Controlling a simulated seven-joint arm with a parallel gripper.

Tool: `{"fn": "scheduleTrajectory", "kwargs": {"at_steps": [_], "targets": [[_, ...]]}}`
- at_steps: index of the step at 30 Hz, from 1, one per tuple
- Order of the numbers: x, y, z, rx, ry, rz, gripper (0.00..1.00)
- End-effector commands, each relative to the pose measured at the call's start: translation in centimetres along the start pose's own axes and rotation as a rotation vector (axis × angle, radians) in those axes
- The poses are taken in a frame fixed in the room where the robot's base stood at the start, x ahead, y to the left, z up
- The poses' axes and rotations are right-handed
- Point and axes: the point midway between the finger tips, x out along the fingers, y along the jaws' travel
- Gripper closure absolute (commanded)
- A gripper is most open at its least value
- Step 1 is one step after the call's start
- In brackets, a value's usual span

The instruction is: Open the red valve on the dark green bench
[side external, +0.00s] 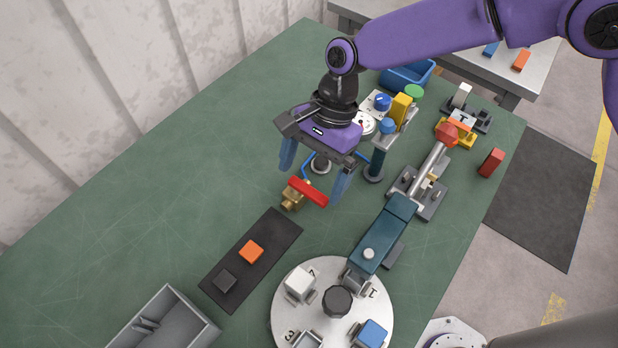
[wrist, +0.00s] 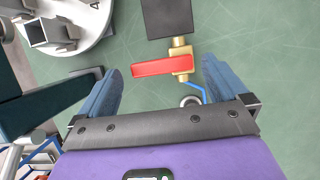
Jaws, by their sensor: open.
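The red valve handle (side external: 308,192) sits on a brass valve body (side external: 291,198) on the dark green bench (side external: 110,235). In the wrist view the red handle (wrist: 160,66) lies crosswise to the brass pipe (wrist: 181,60), pointing left. My gripper (side external: 313,183) is open and empty. Its two blue fingers stand either side of the valve in the picture, above it. In the wrist view the handle lies between and beyond the fingers (wrist: 160,75). I see no contact between fingers and handle.
A dark mat (side external: 238,277) with an orange block lies in front of the valve. A round white turntable (side external: 290,335) is at the front. Bare bench lies left.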

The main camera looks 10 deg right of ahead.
Motion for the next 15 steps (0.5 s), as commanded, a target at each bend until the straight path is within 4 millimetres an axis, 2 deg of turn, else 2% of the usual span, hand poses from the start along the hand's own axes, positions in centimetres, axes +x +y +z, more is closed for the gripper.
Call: {"fn": "scheduleTrajectory", "kwargs": {"at_steps": [6, 15], "targets": [[2.0, 0.0, 0.0, 0.0, -0.001, -0.001, 0.0], [2.3, 0.0, 0.0, 0.0, -0.001, -0.001, 0.0]]}}
